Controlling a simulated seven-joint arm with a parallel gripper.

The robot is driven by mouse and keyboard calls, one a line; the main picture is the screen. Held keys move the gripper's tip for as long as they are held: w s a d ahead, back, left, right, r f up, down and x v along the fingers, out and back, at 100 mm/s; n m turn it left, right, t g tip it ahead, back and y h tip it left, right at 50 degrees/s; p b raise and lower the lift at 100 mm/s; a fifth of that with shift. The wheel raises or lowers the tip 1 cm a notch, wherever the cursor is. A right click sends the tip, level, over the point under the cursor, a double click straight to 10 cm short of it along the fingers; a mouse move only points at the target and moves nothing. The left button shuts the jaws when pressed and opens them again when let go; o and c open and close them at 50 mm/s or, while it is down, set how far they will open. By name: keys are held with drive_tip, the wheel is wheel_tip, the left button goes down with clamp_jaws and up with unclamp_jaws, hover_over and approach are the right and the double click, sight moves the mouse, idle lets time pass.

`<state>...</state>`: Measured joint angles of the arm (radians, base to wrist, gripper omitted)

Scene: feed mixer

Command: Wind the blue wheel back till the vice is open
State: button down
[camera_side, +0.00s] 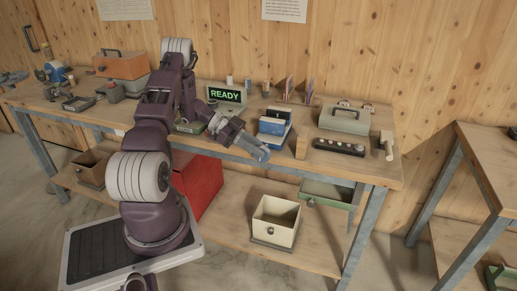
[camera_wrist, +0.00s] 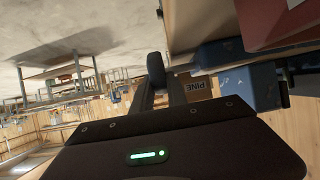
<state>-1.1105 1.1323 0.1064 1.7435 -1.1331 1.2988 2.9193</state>
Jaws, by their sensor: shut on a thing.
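In the side view my gripper (camera_side: 238,137) reaches past the front edge of the workbench, beside a blue-grey fitting (camera_side: 258,153) that looks like the vice. In the wrist view my gripper (camera_wrist: 158,88) has its fingers close together at a dark rounded piece (camera_wrist: 155,65). They are shut on it; whether it is the blue wheel's rim or a handle on it I cannot tell. A blue-grey body (camera_wrist: 250,84), probably the vice, shows at the right of the fingers. How far the vice jaws are apart is hidden.
A display reading READY (camera_side: 227,94) stands on the bench. Blue boxes (camera_side: 273,122), a wooden block (camera_side: 302,143) and a green-grey case (camera_side: 345,117) stand right of my gripper. Below are a red box (camera_side: 203,184) and a cream bin (camera_side: 276,219). The floor in front is clear.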

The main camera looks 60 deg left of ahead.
idle(0.4)
drive_tip(key=c, duration=1.3)
unclamp_jaws()
drive_tip(key=shift+a, duration=0.1)
drive_tip(key=v, duration=0.7)
